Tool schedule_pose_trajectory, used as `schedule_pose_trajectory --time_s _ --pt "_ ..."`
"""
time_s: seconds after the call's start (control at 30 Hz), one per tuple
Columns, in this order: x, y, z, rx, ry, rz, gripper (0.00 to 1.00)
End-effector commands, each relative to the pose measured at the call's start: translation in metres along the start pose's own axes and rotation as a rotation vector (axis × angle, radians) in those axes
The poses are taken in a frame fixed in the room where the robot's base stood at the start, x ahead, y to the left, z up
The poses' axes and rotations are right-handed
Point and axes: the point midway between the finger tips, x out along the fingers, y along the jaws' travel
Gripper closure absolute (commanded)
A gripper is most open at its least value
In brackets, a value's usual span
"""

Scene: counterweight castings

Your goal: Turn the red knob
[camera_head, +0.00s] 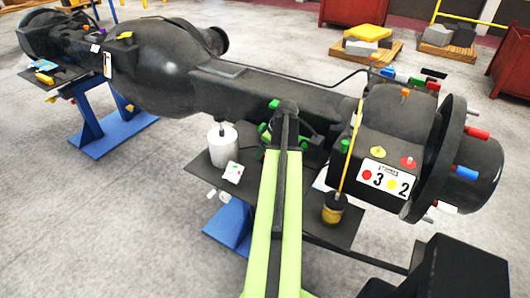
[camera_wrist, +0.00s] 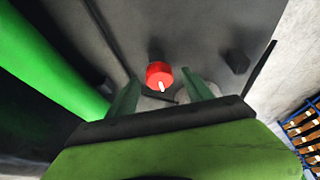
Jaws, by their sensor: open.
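The red knob (camera_wrist: 159,76) shows in the wrist view, round, with a white pointer line on its face running toward the bottom of the picture. It sits on a dark grey surface. My gripper (camera_wrist: 160,80) is open, with one green finger to the left of the knob and one to the right. The knob appears between the fingertips, with a gap on each side; I cannot tell how deep the fingers reach. In the head view my arm rises in front of the long black casting (camera_head: 305,98), and I cannot make out this knob or the fingertips there.
A dark block (camera_wrist: 236,62) protrudes right of the knob. A red disc (camera_head: 408,162) sits above a label plate (camera_head: 387,180). Blue stands support the casting.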

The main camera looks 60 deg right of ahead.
Motion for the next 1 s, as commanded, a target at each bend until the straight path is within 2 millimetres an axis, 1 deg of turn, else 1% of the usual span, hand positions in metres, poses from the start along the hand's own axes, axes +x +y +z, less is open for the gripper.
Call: schedule_pose_trajectory --time_s 0.03,0.07,0.4,0.47,0.57,0.73,0.97,1.0 --pt "-0.0004 0.0000 0.0000 0.000 0.000 0.000 0.45" --pt "-0.0004 0.0000 0.0000 0.000 0.000 0.000 0.49" --pt "-0.0004 0.0002 0.0003 0.000 0.000 0.000 0.93" --pt "-0.0004 0.0002 0.0004 0.001 0.000 0.000 1.00" --pt "-0.0005 -0.0007 0.0007 0.016 -0.001 0.006 1.00" --pt "-0.0004 -0.0019 0.0006 0.111 -0.001 0.046 1.00" --pt "-0.0003 -0.0009 0.0004 0.120 0.000 0.048 1.00" --pt "-0.0003 -0.0008 0.0005 0.120 0.000 0.048 0.62"
